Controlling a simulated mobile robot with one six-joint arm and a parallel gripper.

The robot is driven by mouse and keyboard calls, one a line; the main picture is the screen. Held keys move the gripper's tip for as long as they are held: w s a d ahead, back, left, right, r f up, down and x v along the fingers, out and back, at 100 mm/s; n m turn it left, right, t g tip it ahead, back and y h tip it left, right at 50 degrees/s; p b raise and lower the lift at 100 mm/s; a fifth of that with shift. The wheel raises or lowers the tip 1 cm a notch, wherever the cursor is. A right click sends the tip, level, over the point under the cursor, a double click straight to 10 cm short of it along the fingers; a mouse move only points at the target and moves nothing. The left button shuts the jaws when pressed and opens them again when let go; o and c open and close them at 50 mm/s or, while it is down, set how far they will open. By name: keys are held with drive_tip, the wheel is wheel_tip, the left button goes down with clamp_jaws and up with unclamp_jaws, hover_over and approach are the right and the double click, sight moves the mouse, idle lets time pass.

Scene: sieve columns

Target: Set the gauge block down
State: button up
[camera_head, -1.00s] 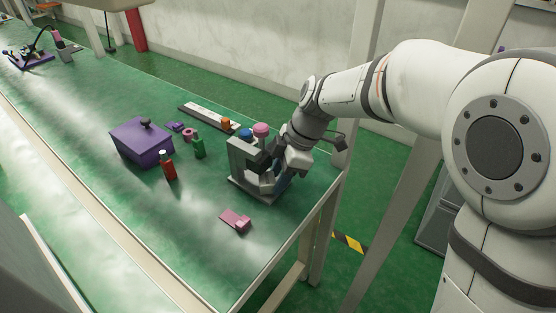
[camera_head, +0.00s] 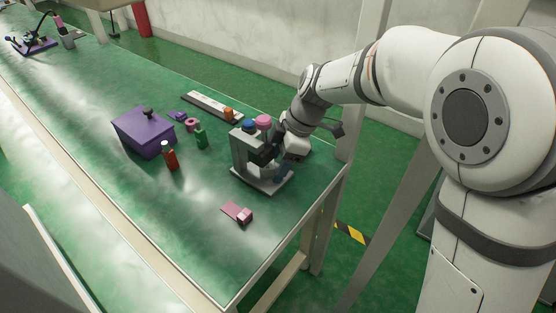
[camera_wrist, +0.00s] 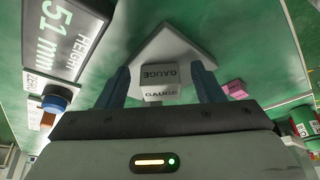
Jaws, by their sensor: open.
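The gauge block (camera_wrist: 160,80) is a small grey-white block marked GAUGE. In the wrist view it stands on the pale base plate (camera_wrist: 178,45) of the height gauge, between my two blue fingers. My gripper (camera_wrist: 160,72) is open, with gaps showing between the block and both fingers. In the head view my gripper (camera_head: 282,170) is low over the base plate (camera_head: 262,184), beside the grey column (camera_head: 239,153). The block cannot be made out there. The gauge's display (camera_wrist: 62,38) reads HEIGHT 51 mm.
A pink piece (camera_head: 237,213) lies in front. A purple box (camera_head: 143,133), red bottle (camera_head: 169,157) and green bottle (camera_head: 201,139) stand left.

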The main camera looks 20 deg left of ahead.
drive_tip(key=p+v, duration=0.2)
drive_tip(key=v, duration=0.5)
drive_tip(key=shift+r, duration=0.35)
drive_tip(key=shift+d+r, duration=0.1)
